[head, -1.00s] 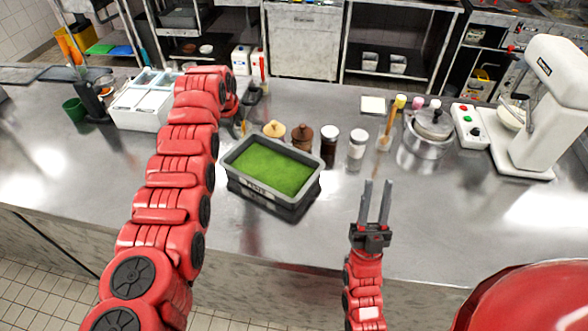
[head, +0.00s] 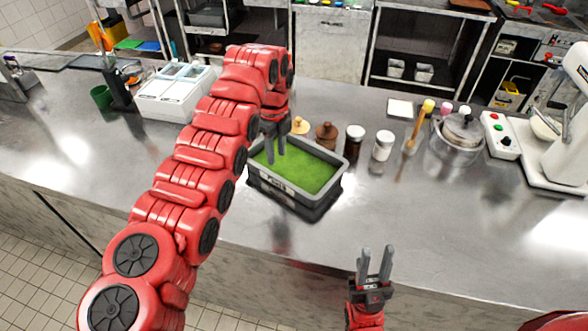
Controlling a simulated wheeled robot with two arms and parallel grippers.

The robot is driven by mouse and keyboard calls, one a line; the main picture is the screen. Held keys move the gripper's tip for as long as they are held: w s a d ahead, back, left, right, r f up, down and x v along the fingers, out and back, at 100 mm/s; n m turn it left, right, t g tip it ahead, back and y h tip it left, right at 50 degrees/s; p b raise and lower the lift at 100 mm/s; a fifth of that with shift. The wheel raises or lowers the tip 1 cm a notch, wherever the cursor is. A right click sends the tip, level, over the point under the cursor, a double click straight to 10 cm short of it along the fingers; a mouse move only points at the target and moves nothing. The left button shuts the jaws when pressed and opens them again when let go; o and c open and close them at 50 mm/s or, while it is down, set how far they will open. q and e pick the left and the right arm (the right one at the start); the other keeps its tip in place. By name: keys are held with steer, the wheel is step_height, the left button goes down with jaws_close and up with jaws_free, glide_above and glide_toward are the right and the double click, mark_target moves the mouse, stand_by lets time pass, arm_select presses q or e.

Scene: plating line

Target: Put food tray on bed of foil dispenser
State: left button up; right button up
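The food tray (head: 291,201) is a dark grey container filled with green food, standing on the metal counter in the middle of the head view. My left gripper (head: 274,158) points down over the tray's left rear part. Its two fingers look apart, with nothing seen between them, and I cannot tell whether they touch the tray. My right gripper (head: 375,262) is open and empty at the counter's front edge, to the right of and nearer than the tray. I cannot pick out a foil dispenser with certainty.
Several jars, including a white-lidded one (head: 383,146), stand behind and right of the tray. A metal pot (head: 458,138) and a white mixer (head: 561,150) are farther right. A white container box (head: 174,97) is at left. The counter's front middle and right are clear.

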mark_target(277, 175)
arm_select(q)
step_height(277, 175, down, 4)
steer(key=shift+r+p, duration=0.25)
steer(key=shift+p, duration=0.7)
step_height(277, 175, down, 4)
steer(key=shift+s+a+r+p, duration=0.15)
steer(key=shift+r+p, duration=0.05)
steer(key=shift+p, duration=0.85)
steer(key=shift+f, duration=0.35)
jaws_close()
steer(key=shift+r, duration=0.1)
